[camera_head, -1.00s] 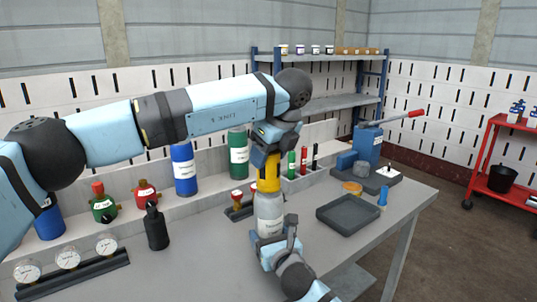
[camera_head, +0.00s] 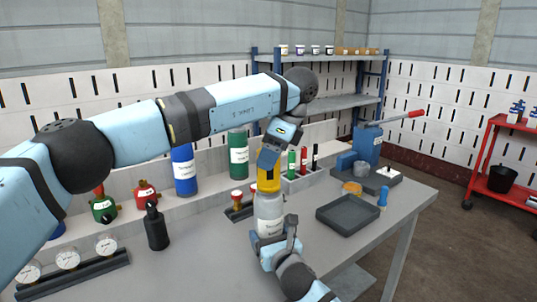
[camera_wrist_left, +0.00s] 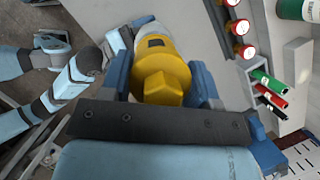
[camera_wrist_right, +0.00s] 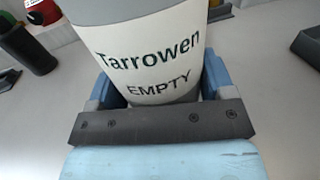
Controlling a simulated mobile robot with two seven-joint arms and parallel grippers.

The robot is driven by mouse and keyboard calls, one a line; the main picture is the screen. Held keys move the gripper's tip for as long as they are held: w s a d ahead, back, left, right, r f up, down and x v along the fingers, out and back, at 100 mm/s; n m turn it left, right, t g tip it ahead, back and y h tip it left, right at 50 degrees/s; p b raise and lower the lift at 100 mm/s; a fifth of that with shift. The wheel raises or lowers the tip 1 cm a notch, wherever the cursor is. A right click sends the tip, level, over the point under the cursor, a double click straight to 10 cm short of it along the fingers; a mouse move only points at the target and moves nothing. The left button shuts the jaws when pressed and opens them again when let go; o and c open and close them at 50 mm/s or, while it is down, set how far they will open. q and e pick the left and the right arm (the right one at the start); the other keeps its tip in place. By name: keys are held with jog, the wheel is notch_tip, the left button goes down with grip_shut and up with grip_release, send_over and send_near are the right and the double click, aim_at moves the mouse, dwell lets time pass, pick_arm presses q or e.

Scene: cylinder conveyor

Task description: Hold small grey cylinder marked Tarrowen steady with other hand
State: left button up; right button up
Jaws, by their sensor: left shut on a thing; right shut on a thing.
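The small grey cylinder (camera_head: 268,213) marked Tarrowen stands upright on the workbench. The right wrist view shows its white label (camera_wrist_right: 150,62), reading "Tarrowen EMPTY". A yellow cap (camera_head: 268,180) sits on its top; it also shows in the left wrist view (camera_wrist_left: 160,80). My left gripper (camera_head: 268,170) comes from above and is shut on the yellow cap, one finger on each side. My right gripper (camera_head: 275,246) is shut around the cylinder's lower body from the front. Part of the label is hidden in the head view.
A dark grey tray (camera_head: 347,214) lies right of the cylinder. Blue (camera_head: 184,170) and green (camera_head: 238,153) cylinders stand behind. A black bottle (camera_head: 156,227) and gauges (camera_head: 68,258) are at left. Valves on a rack (camera_head: 240,207) stand close behind the cylinder.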

pick_arm(q)
jog(key=shift+n+g, duration=0.4)
jog(key=shift+n, duration=0.7)
jog(key=n+g, duration=0.1)
jog(key=n, duration=0.2)
jog(key=shift+n+h, duration=0.3)
jog(key=shift+n, duration=0.1)
jog(key=o, duration=1)
jog(key=shift+r, duration=0.1)
